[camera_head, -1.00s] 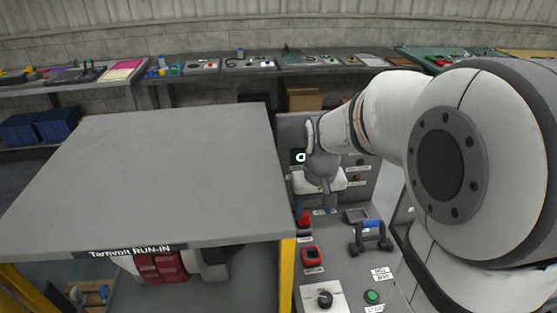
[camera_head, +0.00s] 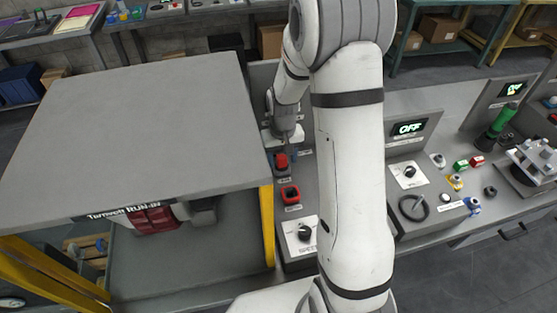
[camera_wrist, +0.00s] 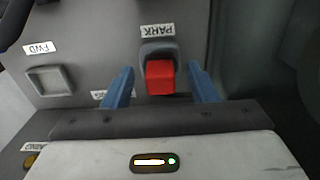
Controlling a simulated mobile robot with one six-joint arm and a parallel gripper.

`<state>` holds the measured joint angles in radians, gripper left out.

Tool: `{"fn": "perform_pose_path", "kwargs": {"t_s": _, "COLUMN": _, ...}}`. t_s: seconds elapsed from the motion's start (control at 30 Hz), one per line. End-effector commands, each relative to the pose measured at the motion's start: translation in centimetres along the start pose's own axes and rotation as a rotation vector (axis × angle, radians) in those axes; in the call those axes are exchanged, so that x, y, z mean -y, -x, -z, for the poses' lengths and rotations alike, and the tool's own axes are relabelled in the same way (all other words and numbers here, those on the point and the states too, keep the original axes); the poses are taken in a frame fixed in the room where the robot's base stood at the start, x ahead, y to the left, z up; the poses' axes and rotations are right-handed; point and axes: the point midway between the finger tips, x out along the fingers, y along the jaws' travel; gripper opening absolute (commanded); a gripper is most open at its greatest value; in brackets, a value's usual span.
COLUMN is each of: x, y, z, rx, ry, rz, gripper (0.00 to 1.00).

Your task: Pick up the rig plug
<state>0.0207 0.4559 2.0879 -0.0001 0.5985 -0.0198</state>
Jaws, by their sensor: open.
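A red block-shaped plug (camera_wrist: 160,78), which looks to be the rig plug, sits in a dark holder (camera_wrist: 157,48) labelled PARK in the wrist view. My gripper (camera_wrist: 160,70) is open, with one blue finger on each side of the red plug and a visible gap on both sides. I cannot tell how far the fingertips reach down beside it. In the head view, the red plug (camera_head: 281,161) stands on the grey console just below my gripper (camera_head: 283,146). Its lower part is hidden.
A grey tabletop (camera_head: 140,130) stands left of the console. A right-hand bench holds a green-handled tool (camera_head: 502,120).

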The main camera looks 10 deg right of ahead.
Motion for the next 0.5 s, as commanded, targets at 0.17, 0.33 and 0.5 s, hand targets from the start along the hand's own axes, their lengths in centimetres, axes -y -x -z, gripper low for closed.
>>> {"fn": "perform_pose_path", "kwargs": {"t_s": 0.17, "x": -0.01, "y": -1.06, "z": -0.02, "rx": 0.000, "ry": 0.000, "rz": 0.000, "gripper": 0.53}}
{"fn": "perform_pose_path", "kwargs": {"t_s": 0.33, "x": -0.01, "y": -1.08, "z": 0.00, "rx": -0.001, "ry": 0.000, "rz": 0.000, "gripper": 0.53}}
{"fn": "perform_pose_path", "kwargs": {"t_s": 0.5, "x": -0.01, "y": -1.06, "z": 0.00, "rx": -0.001, "ry": 0.000, "rz": 0.000, "gripper": 0.40}}
